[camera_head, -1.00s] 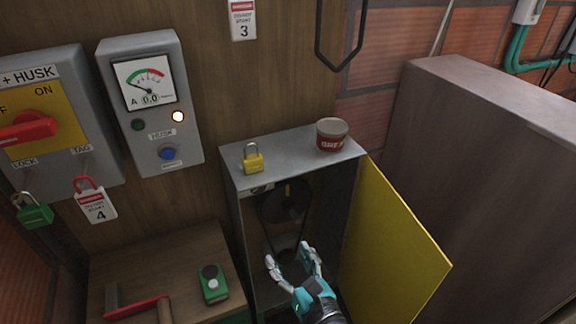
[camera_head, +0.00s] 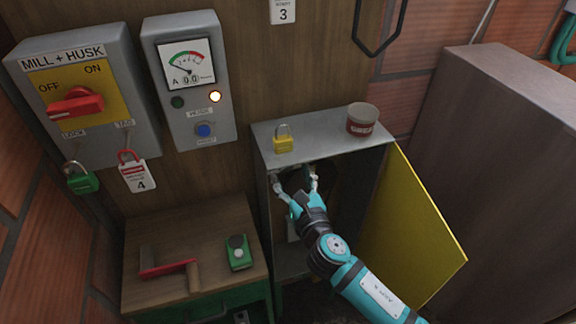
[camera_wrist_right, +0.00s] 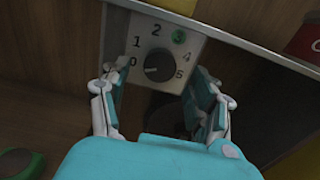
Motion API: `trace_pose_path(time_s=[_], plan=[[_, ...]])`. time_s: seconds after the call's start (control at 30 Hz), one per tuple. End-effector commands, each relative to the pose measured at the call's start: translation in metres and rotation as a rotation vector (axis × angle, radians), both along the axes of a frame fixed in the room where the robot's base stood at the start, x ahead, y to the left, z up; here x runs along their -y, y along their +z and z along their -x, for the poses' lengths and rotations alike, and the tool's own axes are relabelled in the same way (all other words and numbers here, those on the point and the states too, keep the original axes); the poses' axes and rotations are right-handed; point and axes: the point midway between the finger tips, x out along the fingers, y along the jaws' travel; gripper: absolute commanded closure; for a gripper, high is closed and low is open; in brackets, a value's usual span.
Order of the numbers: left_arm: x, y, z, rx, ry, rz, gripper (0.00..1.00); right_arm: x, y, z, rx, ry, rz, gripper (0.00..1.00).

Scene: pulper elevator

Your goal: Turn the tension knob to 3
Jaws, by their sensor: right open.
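The tension knob (camera_wrist_right: 158,67) is a dark round knob on a grey dial plate (camera_wrist_right: 190,43) with numbers around it, the 3 in green. A light mark on the knob seems to point left, toward 0. My right gripper (camera_wrist_right: 155,75) is open, with one finger on each side of the knob; I cannot tell whether they touch it. In the head view my right gripper (camera_head: 295,181) reaches into the top of the open cabinet (camera_head: 262,200) and hides the knob. My left gripper is not in view.
The cabinet's yellow door (camera_head: 410,225) stands open to the right of my arm. A yellow padlock (camera_head: 283,142) and a grease tin (camera_head: 361,120) are on the cabinet top. A wooden bench (camera_head: 195,228) at left holds a green device (camera_head: 238,252) and a red-and-wood tool (camera_head: 170,268).

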Motion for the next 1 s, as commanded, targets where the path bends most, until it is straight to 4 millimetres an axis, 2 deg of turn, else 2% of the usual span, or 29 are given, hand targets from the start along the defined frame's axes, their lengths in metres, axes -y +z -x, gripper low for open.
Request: trace_pose_path(time_s=[0.1,0.2,0.57,0.9,1.0], plan=[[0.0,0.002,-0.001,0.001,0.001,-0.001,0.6,-0.005,0.001,-0.015,0.001,-0.001,0.0,0.38],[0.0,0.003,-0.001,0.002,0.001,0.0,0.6,-0.007,0.001,-0.023,0.001,-0.001,0.001,0.38],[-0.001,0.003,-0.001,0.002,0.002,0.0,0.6,-0.008,0.0,-0.026,0.0,0.0,0.0,0.39],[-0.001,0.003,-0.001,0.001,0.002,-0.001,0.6,-0.008,0.0,-0.026,0.0,-0.001,0.001,0.83],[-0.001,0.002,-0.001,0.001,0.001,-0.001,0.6,-0.008,0.0,-0.026,0.0,-0.001,0.001,0.93]])
